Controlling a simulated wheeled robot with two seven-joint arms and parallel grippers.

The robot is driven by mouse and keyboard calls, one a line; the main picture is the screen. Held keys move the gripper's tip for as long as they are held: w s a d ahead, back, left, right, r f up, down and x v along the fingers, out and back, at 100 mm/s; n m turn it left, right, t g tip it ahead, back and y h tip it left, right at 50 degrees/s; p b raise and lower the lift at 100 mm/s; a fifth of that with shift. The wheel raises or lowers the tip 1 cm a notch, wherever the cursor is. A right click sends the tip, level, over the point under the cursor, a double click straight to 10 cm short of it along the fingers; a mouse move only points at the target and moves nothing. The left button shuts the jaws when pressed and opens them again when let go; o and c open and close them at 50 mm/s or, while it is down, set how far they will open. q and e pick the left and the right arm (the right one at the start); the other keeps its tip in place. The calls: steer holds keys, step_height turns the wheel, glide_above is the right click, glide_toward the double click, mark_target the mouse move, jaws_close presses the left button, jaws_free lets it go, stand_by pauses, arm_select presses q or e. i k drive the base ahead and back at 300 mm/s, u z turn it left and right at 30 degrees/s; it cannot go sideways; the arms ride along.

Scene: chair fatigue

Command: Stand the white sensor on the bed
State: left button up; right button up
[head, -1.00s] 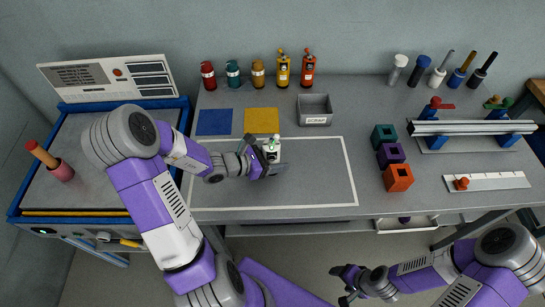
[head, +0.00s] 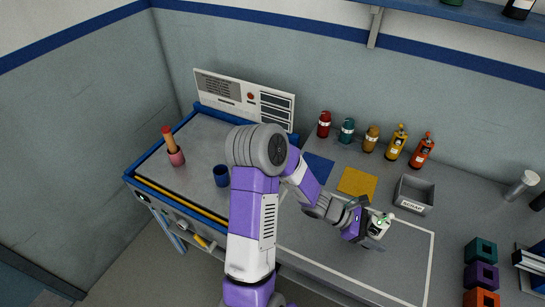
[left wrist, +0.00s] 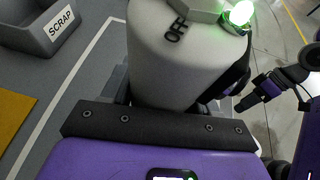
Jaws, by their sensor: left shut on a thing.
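The white sensor (head: 377,227) is held in my left gripper (head: 370,230) over the bench, inside the white-outlined area. In the left wrist view the sensor (left wrist: 172,62) fills the top middle, with "OFF" lettering and a lit green lamp on top. The left gripper's dark fingers (left wrist: 180,95) are shut on its sides. Its lower end is hidden. The bed (head: 205,135), a grey surface with a blue frame, stands at the left, behind my left arm. My right gripper (left wrist: 268,88) shows dark at the right of the left wrist view; its jaws are unclear.
On the bed stand a blue cup (head: 221,175) and a pink holder (head: 176,157) with an orange handle. A panel (head: 244,101) rises at the bed's back. A scrap bin (head: 412,196), bottles (head: 372,138) and coloured blocks (head: 481,276) stand on the bench.

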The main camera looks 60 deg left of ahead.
mark_target(220, 148)
steer(key=z, duration=1.25)
steer(key=k, duration=1.4)
steer(key=u, duration=2.2)
